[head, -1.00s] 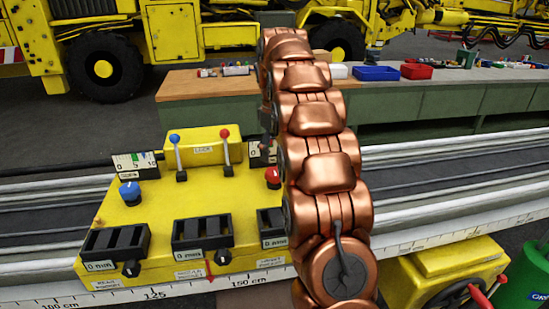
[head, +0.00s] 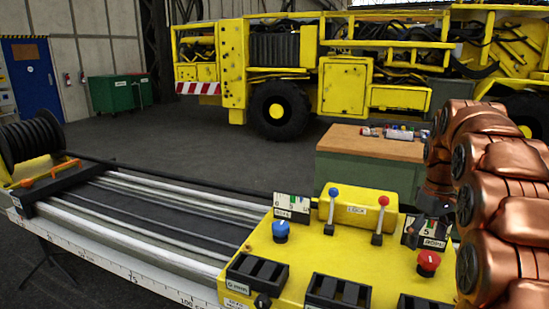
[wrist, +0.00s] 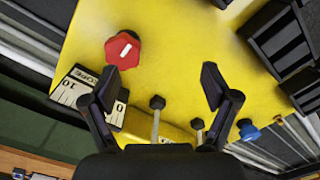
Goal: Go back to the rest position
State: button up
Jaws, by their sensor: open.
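My gripper (wrist: 160,84) is open and empty in the wrist view, its two dark fingers spread above the yellow control box (wrist: 180,50). A red knob (wrist: 123,49) lies beyond the left finger, and a blue knob (wrist: 248,130) lies right of the right finger. Two levers (wrist: 157,103) stand between and below the fingers. In the head view my copper arm fills the right edge, and the box (head: 315,250) shows with its blue-topped lever (head: 333,192), red-topped lever (head: 383,202), blue knob (head: 281,230) and red knob (head: 428,262).
The box sits on a long rail (head: 130,222) with a scale along its front. A cable reel (head: 30,140) stands at the far left end. A workbench (head: 370,148) and a yellow machine (head: 345,85) stand behind. The floor between rail and machine is clear.

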jog(key=s+a+f+m, duration=0.1)
jog(key=s+a+f, duration=0.2)
jog(key=s+a, duration=0.3)
jog(key=s+a+f+m+g, duration=0.1)
jog(key=s+a+f, duration=0.2)
jog(key=s, duration=1.4)
jog(key=s+a+f+m+p, duration=0.1)
jog(key=s+a+f, duration=0.2)
jog(key=s+a, duration=0.7)
jog(key=shift+s+m+g, duration=0.3)
jog(key=shift+s, duration=0.55)
jog(key=shift+c, duration=0.3)
